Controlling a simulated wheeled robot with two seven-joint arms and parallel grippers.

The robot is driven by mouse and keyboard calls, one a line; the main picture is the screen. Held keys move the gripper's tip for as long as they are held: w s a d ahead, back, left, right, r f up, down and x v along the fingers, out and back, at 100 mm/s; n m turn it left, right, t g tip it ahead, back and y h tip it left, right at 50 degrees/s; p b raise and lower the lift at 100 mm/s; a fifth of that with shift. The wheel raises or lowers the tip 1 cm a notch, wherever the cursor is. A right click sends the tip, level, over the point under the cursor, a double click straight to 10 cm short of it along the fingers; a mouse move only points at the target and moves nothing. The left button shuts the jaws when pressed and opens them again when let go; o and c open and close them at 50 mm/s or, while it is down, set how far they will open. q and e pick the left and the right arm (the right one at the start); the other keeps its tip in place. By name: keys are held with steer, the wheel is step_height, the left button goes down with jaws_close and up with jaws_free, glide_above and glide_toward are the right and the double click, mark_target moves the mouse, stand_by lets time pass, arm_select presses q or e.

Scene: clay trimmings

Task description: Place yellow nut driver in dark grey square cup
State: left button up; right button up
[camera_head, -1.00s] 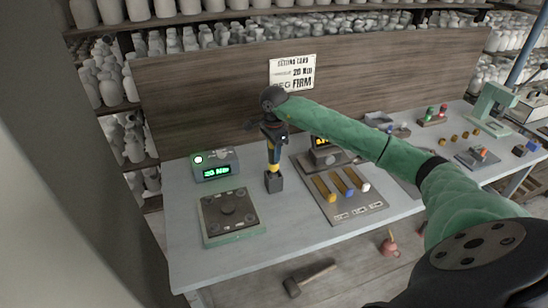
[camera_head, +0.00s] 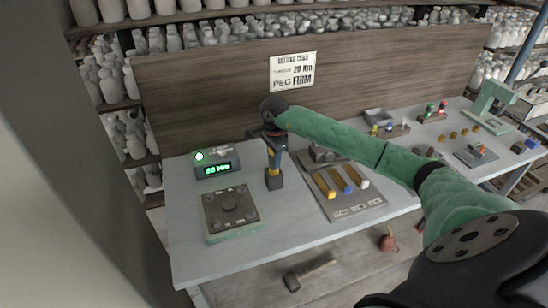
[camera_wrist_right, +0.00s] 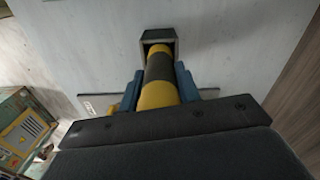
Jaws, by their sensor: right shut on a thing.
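The dark grey square cup (camera_head: 274,181) stands on the table, right of the green-lit display box. My right gripper (camera_head: 273,160) points down above it. It is shut on the yellow nut driver (camera_head: 274,170), which has a dark band. In the right wrist view the yellow and dark driver (camera_wrist_right: 160,75) lies between the blue fingers (camera_wrist_right: 158,88), and its far end is inside the mouth of the cup (camera_wrist_right: 157,38). How deep it sits is hidden. My left gripper is not in view.
A display box (camera_head: 217,164) and a dark square plate (camera_head: 231,210) stand to the left. A tray (camera_head: 352,208) with yellow, blue and white handled tools lies to the right. A sign (camera_head: 292,70) hangs on the back board. The table front between them is bare.

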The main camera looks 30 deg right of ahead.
steer(key=o, duration=1)
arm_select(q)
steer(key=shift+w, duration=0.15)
arm_select(e)
steer(key=shift+o, duration=0.4)
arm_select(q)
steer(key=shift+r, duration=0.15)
arm_select(e)
steer(key=shift+r, duration=0.1)
steer(key=shift+r, duration=0.35)
step_height(320, 180, up, 4)
steer(key=b, duration=0.2)
steer(key=shift+f+b, duration=0.1)
steer(key=shift+b, duration=0.25)
step_height(320, 180, up, 6)
steer(key=b, duration=0.2)
steer(key=shift+b, duration=0.35)
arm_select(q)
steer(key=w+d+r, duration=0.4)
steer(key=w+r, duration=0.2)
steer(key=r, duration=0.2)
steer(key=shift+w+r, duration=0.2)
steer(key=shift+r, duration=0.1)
arm_select(e)
steer(key=shift+r, duration=0.75)
